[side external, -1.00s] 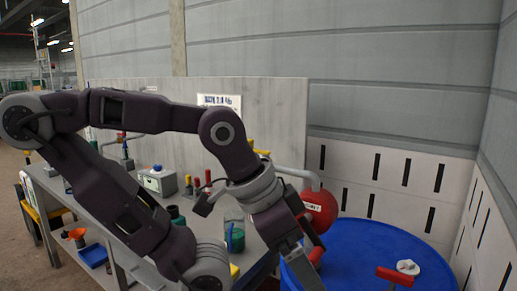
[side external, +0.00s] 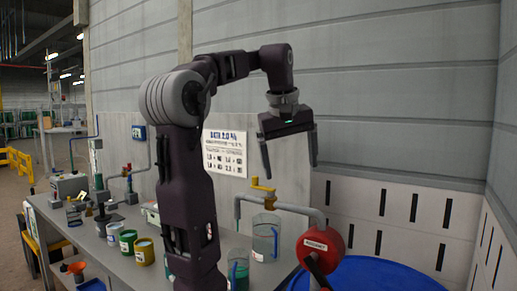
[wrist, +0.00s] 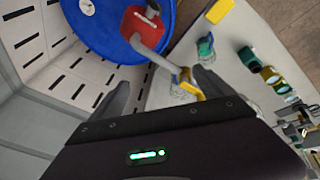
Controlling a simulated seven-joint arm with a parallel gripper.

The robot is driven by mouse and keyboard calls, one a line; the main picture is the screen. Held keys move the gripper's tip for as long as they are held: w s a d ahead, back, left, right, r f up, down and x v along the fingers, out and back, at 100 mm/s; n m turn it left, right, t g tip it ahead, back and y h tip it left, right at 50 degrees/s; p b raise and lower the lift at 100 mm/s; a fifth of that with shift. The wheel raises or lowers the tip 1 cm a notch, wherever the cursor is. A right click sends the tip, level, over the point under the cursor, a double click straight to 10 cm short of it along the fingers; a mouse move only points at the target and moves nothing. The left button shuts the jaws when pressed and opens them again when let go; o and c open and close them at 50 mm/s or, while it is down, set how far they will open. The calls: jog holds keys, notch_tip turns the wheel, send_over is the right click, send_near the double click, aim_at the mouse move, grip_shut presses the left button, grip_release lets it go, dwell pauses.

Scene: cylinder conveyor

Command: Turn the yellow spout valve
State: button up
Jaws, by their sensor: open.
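The yellow spout valve (side external: 262,186) sits on top of a grey pipe (side external: 290,207) whose left end bends down as a spout. My gripper (side external: 290,169) is open and empty, pointing down above the pipe. In the side external view, its left finger tip is just above the valve, and whether they touch cannot be told. In the wrist view, the valve (wrist: 188,86) shows close to my right finger, on its inner side. My two fingers (wrist: 160,78) are spread wide there.
A glass jar (side external: 266,238) stands below the pipe. Several green and yellow cans (side external: 145,252) stand on the grey bench. A wall panel with a sign (side external: 225,153) is behind.

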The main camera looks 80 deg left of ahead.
aim_at(256, 177)
jog(key=s+a+r+n+g, duration=0.2)
jog(key=s+a+r+n, duration=0.1)
jog(key=s+a+n, duration=0.5)
jog(key=shift+m+y, duration=0.3)
jog(key=shift+m, duration=0.2)
jog(key=x, duration=0.3)
jog(key=w+a+x, duration=0.1)
jog(key=x, duration=0.7)
jog(key=shift+w+a+r, duration=0.2)
jog(key=shift+w, duration=0.05)
grip_shut()
jog(key=c, duration=1.8)
grip_release()
